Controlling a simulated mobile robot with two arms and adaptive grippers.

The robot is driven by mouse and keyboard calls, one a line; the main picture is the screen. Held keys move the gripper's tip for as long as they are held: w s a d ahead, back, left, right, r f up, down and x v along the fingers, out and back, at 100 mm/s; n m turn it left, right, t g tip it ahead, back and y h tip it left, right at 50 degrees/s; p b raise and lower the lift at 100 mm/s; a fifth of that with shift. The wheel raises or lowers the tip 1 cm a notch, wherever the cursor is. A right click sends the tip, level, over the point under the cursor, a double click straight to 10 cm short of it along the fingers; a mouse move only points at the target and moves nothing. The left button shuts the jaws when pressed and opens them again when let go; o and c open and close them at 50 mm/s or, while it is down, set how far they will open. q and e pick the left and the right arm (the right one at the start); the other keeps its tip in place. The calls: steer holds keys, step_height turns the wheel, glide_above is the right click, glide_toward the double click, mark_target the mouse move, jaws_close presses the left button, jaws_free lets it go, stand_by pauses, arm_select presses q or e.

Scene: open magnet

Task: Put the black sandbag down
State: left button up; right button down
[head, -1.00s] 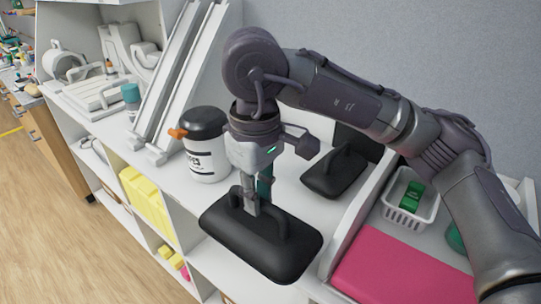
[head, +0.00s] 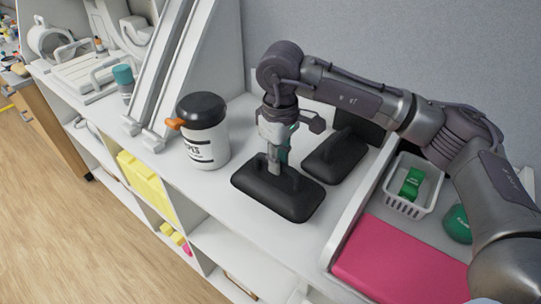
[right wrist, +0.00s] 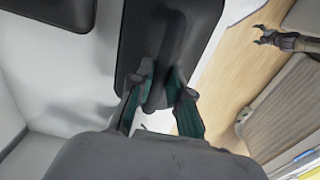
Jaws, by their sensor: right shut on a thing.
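The black sandbag (head: 290,202), a flat pad with a raised handle, is at the shelf top's front edge, right of the white bottle. My right gripper (head: 273,168) points down and is shut on its handle. The bag looks level and close to the shelf top (head: 235,215); I cannot tell whether it touches. In the right wrist view the fingers (right wrist: 163,98) are on either side of the handle of the sandbag (right wrist: 140,50). My left gripper (right wrist: 265,35) shows small at the upper right there, its fingers apart and empty.
A second black sandbag (head: 335,158) lies just behind. A white bottle with a black lid (head: 205,130) stands to the left. At the right are a divider, a white basket (head: 412,187) with green items, and a pink pad (head: 395,262).

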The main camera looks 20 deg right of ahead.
mark_target(280, 177)
steer(key=shift+w+d+f, duration=0.1)
steer(key=shift+w+d, duration=0.15)
steer(key=shift+w, duration=0.05)
step_height(280, 177, down, 4)
steer(key=shift+r+p, duration=0.25)
steer(key=shift+p, duration=0.9)
steer(key=shift+f, duration=0.25)
steer(key=shift+f, duration=0.1)
steer(key=c, duration=1.1)
jaws_free()
steer(key=shift+s, duration=0.1)
